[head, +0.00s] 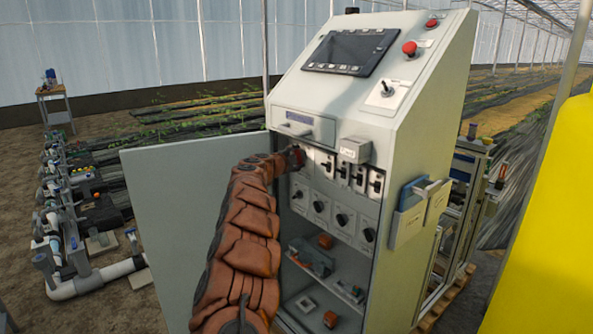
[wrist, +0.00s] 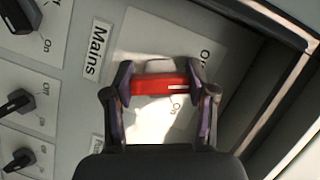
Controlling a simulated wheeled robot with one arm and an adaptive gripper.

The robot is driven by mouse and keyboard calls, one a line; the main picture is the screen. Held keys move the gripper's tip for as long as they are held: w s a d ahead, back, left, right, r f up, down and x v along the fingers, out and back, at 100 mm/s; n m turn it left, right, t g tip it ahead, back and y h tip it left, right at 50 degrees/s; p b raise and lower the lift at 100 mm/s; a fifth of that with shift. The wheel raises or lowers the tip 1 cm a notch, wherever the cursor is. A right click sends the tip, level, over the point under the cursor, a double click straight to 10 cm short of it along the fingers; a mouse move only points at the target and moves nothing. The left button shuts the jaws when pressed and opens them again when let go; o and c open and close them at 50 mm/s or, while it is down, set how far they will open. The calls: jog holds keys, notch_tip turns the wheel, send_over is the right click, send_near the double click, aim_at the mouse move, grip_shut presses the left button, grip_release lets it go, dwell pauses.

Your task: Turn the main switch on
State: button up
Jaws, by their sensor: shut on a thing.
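The main switch has a red handle (wrist: 160,86) on a white plate (wrist: 150,40), beside a label reading "Mains" (wrist: 97,50) in the wrist view. My gripper (wrist: 161,88) is shut on this handle, one finger at each end. The handle lies across the wrist picture, with a white line on its right half. Partly covered lettering lies above its right end, and "On" shows just below it. In the head view my gripper (head: 297,157) is at the upper left of the open cabinet's switch panel and mostly hides the switch.
The cabinet (head: 425,110) has its door (head: 165,200) open to the left. Several black rotary switches (head: 342,219) sit right of and below my gripper. A drawer-like box (head: 303,124) is just above it. Red buttons (head: 410,48) are on the sloped top. Pipes (head: 95,280) stand at left.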

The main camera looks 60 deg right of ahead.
jog(key=m+b, duration=0.2)
jog(key=b, duration=0.1)
jog(key=m+h+b, duration=0.1)
jog(key=b, duration=0.2)
jog(key=shift+w+f+m+t+h+b, duration=0.1)
jog(key=shift+f+m+t+h+b, duration=0.2)
jog(key=shift+f+m+t+b, duration=0.1)
jog(key=m+h+b, duration=0.1)
jog(key=m+b, duration=0.1)
jog(key=b, duration=0.1)
jog(key=shift+m, duration=0.3)
jog(key=m+h+b, duration=0.1)
jog(key=m+b, duration=0.1)
jog(key=b, duration=0.1)
jog(key=shift+r+m, duration=0.15)
jog(key=shift+m, duration=0.25)
jog(key=m+g+h+b, duration=0.1)
jog(key=m, duration=0.2)
jog(key=shift+r+b, duration=0.15)
jog(key=shift+b, duration=0.25)
jog(key=shift+r+m+g, duration=0.15)
jog(key=shift+m+g, duration=0.25)
jog(key=shift+m, duration=0.3)
jog(key=shift+r, duration=0.1)
jog(key=o, duration=1.2)
